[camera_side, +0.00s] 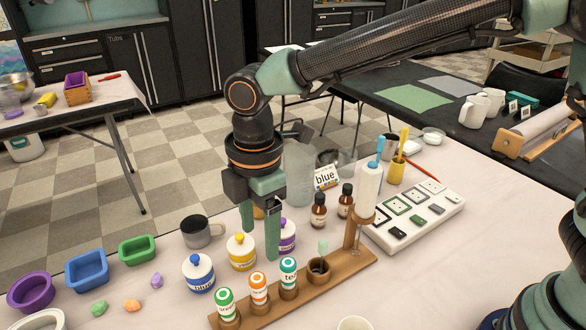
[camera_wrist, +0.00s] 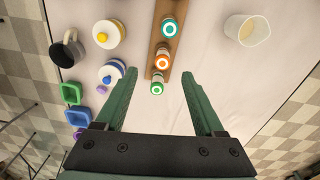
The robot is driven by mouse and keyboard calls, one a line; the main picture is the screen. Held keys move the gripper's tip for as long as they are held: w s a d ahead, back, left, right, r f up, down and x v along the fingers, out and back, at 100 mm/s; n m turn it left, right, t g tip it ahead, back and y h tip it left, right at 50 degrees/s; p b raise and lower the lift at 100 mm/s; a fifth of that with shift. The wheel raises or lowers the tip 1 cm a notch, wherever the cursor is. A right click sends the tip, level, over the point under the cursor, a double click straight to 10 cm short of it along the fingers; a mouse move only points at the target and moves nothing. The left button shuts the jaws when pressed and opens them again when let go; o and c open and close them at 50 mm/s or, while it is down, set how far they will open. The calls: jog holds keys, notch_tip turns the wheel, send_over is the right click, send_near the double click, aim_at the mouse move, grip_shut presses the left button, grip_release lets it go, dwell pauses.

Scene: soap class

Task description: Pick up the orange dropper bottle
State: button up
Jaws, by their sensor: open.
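The orange dropper bottle (camera_side: 259,287) stands upright in a wooden rack (camera_side: 337,267), between a green bottle (camera_side: 225,304) and a teal bottle (camera_side: 288,272). In the wrist view the orange bottle (camera_wrist: 162,61) is seen from above, in the middle of the three, beyond my fingertips. My gripper (camera_side: 260,236) is open and empty. In the side view it hangs above the table among the jars behind the rack. In the wrist view my gripper (camera_wrist: 160,74) has its fingers spread wide, with the green bottle (camera_wrist: 157,87) showing between them.
Blue (camera_side: 198,272), yellow (camera_side: 242,251) and purple (camera_side: 285,235) jars stand close behind the rack. A grey mug (camera_side: 201,231) is behind them. Two brown bottles (camera_side: 318,211) stand to the right. A white cup (camera_wrist: 247,30) is across the rack; the cloth around it is clear.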

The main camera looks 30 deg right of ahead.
aim_at(258, 289)
jog(key=shift+s+a+f+n, duration=0.2)
jog(key=shift+a+f+n, duration=0.05)
jog(key=shift+a+f, duration=0.2)
jog(key=shift+s+a+f+n, duration=0.15)
jog(key=shift+a+f+n, duration=0.15)
jog(key=shift+a, duration=0.15)
notch_tip(258, 289, down, 12)
jog(key=shift+w+d, duration=0.1)
jog(key=shift+d, duration=0.05)
jog(key=c, duration=0.7)
